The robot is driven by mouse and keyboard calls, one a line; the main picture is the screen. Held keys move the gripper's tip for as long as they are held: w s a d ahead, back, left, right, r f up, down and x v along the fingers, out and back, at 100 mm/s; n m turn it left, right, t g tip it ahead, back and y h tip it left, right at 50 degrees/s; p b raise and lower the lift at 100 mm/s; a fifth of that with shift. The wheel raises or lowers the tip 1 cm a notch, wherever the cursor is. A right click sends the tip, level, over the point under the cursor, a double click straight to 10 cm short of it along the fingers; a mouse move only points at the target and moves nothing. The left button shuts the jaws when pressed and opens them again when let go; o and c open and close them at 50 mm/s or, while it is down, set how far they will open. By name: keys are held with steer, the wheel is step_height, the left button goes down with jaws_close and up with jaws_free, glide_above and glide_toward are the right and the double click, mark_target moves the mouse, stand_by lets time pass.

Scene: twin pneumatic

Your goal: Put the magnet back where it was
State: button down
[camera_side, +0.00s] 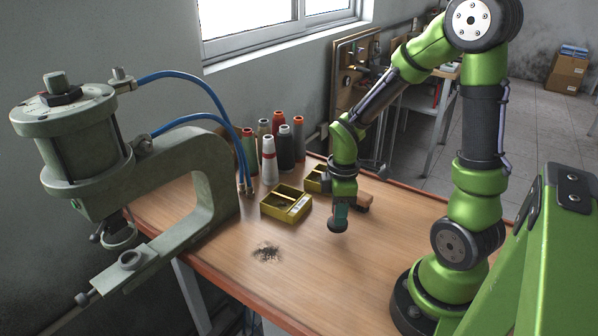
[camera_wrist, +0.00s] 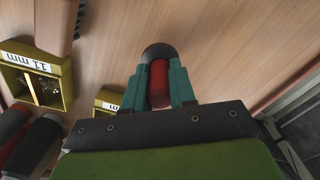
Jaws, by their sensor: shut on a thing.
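My gripper (camera_side: 340,214) hangs over the middle of the table, pointing down. In the wrist view my gripper's teal fingers (camera_wrist: 159,88) are shut on the magnet (camera_wrist: 158,80), which has a red body and a dark rounded end. In the side view the magnet's dark end (camera_side: 336,226) shows below the fingers, seemingly above the tabletop; the exact gap is hard to tell. A patch of dark filings (camera_side: 267,252) lies on the table to the left of my gripper. I cannot see any filings clearly on the magnet.
A yellow bin (camera_side: 286,203) and a second yellow bin (camera_side: 317,179) stand behind my gripper. A wooden brush (camera_wrist: 55,25) lies close by. Several thread spools (camera_side: 269,160) stand at the back. A green press (camera_side: 170,190) is at the left. The front tabletop is clear.

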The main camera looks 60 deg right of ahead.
steer(key=shift+f, duration=1.45)
steer(key=shift+f, duration=0.15)
steer(key=c, duration=0.9)
jaws_free()
step_height(320, 180, up, 11)
steer(key=shift+r, duration=0.15)
steer(key=shift+a+r, duration=0.2)
steer(key=shift+r, duration=0.45)
steer(key=a+r+m+t, duration=0.2)
steer(key=a+r+m, duration=0.1)
steer(key=s+a+r+m+t+y, duration=0.1)
steer(key=a+r+m+t, duration=0.1)
steer(key=a+r+m, duration=0.1)
steer(key=s+a+r+m+t+y, duration=0.1)
steer(key=a+r+m+t, duration=0.2)
steer(key=a+m, duration=0.2)
steer(key=shift+s+a+r, duration=0.15)
steer(key=shift+s+r, duration=0.1)
steer(key=shift+r, duration=0.1)
